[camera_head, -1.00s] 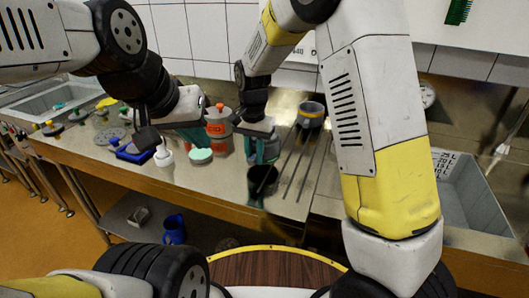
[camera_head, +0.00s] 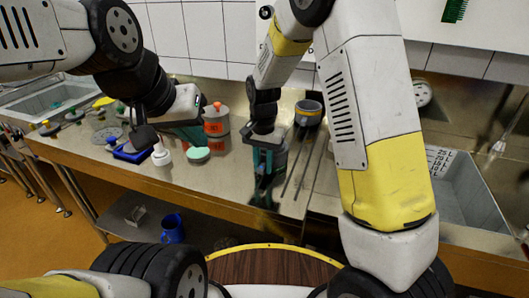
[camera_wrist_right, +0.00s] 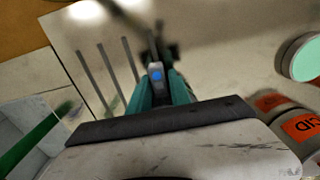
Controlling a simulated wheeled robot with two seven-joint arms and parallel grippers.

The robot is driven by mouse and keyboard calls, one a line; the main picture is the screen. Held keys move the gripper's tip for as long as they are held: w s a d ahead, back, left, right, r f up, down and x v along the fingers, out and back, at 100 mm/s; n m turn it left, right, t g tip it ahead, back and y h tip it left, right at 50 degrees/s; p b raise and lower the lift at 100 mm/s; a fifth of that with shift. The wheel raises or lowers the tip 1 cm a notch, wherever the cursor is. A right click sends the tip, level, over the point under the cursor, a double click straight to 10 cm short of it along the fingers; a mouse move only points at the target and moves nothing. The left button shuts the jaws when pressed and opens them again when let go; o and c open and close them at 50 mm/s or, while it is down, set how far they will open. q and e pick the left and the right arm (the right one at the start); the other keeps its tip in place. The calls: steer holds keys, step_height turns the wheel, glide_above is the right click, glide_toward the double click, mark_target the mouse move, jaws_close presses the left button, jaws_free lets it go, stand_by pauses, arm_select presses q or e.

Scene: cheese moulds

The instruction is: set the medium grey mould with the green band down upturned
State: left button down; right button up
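I cannot clearly make out the medium grey mould with the green band in either view. My right gripper (camera_head: 264,172) points down low over the metal tabletop near its front edge. Its teal fingers and a dark patch below them overlap, so I cannot tell what is a held thing and what is reflection.
A grey mould with a yellow band (camera_head: 308,112) stands behind and right of my right gripper. Long dark rods (camera_head: 305,160) lie just right of it. Red-labelled containers (camera_head: 216,120) and a white bottle (camera_head: 161,154) stand left. A sink (camera_head: 462,195) is at right.

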steer(key=shift+o, duration=1.1)
steer(key=shift+r, duration=0.15)
step_height(320, 180, up, 12)
steer(key=s+d+r+n+t+y, duration=0.2)
steer(key=s+d+r, duration=0.55)
steer(key=d, duration=0.25)
steer(key=s+d+r+n+t, duration=0.1)
steer(key=s+d+t, duration=0.1)
steer(key=s, duration=0.4)
steer(key=s+d+r+n+t, duration=0.1)
steer(key=s+d+t, duration=0.1)
steer(key=s+d, duration=0.2)
steer(key=shift+s+d+r, duration=0.2)
steer(key=shift+s+r, duration=0.05)
steer(key=shift+s, duration=0.95)
